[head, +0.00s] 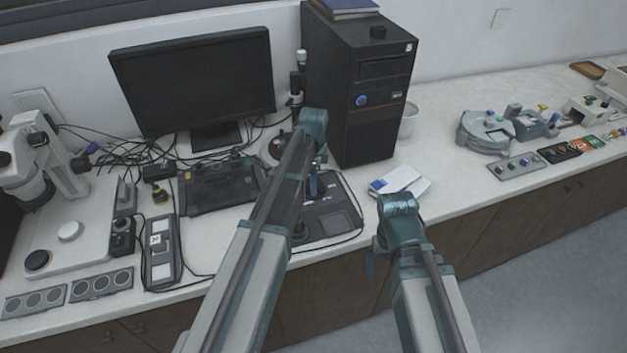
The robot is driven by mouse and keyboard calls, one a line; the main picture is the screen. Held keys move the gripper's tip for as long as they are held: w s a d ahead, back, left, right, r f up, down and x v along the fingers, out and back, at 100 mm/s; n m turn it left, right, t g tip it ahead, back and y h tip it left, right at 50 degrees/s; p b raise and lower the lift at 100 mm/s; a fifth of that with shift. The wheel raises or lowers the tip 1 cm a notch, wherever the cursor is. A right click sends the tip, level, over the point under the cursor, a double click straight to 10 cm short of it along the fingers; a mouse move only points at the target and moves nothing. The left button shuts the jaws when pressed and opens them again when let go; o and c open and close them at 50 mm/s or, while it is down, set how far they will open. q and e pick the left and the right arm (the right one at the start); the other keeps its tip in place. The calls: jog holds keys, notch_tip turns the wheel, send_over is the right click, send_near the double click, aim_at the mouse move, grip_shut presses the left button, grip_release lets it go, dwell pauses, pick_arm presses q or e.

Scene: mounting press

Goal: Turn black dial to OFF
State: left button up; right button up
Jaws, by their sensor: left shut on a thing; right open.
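My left gripper (313,186) points down over a black device (338,220) on the bench in front of the computer tower. It is shut on a small dark part there, which looks like the black dial. My forearm and the fingers hide most of that part, so its marking and setting cannot be read. My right gripper (371,263) is open and empty, hanging in front of the bench edge, apart from the device.
A black tower (350,85) and a monitor (195,80) stand behind, with loose cables. A microscope (35,165) and control boxes (160,255) are at left. White packets (400,182) lie right of the device. The bench between these and the grey round apparatus (485,132) is clear.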

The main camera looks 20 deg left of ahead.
pick_arm(q)
jog(key=n, duration=1.1)
jog(key=shift+n, duration=0.3)
jog(key=n, duration=0.6)
jog(key=shift+d, duration=0.1)
jog(key=n, duration=0.6)
dwell(0.5)
jog(key=o, duration=1.4)
jog(key=shift+c, duration=0.2)
jog(key=shift+r, duration=0.15)
